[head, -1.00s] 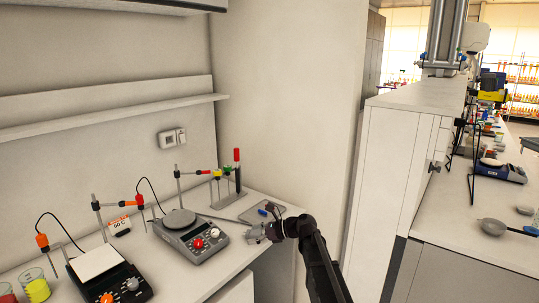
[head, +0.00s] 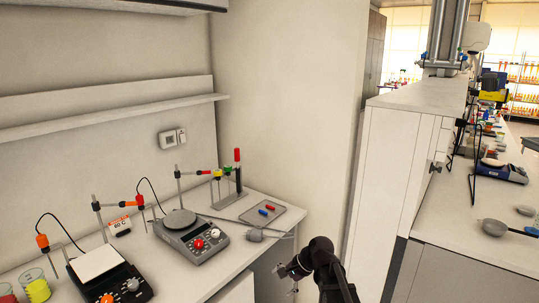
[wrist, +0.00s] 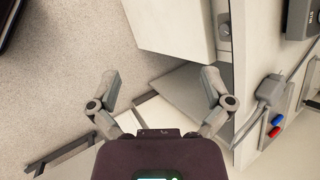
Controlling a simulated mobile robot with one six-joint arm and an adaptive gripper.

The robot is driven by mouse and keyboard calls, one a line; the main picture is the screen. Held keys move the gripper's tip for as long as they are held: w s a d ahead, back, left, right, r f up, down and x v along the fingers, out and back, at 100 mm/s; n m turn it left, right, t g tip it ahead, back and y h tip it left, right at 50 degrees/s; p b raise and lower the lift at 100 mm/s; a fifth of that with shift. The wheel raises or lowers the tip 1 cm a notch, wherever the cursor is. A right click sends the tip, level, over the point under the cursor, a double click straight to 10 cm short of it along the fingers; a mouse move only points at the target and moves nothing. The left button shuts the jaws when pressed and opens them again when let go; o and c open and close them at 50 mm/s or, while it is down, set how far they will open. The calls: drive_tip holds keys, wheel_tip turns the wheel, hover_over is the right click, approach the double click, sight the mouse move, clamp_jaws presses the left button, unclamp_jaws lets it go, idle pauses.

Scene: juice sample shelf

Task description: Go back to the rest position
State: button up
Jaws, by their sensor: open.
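My gripper (head: 290,274) is open and empty. In the head view it hangs low in front of the counter, apart from the counter edge. In the wrist view its two fingers (wrist: 162,74) are spread wide, with nothing between them but the floor and cabinet parts beyond.
The counter (head: 222,274) bears a small tray (head: 285,215) with a red item (head: 270,208) and a blue item (head: 263,212). A hotplate (head: 190,240), a grey scoop-like thing (head: 254,235) and a stand (head: 238,175) are nearby. A tall cabinet (head: 390,180) is at right.

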drive_tip(key=s+d+f+n+g+h, duration=0.1)
drive_tip(key=s+d+f+n+h, duration=0.2)
drive_tip(key=s+d+n+h, duration=0.4)
drive_tip(key=s+d+n, duration=0.2)
drive_tip(key=s+d, duration=0.4)
drive_tip(key=shift+s+f, duration=0.2)
drive_tip(key=shift+s, duration=0.05)
idle(0.5)
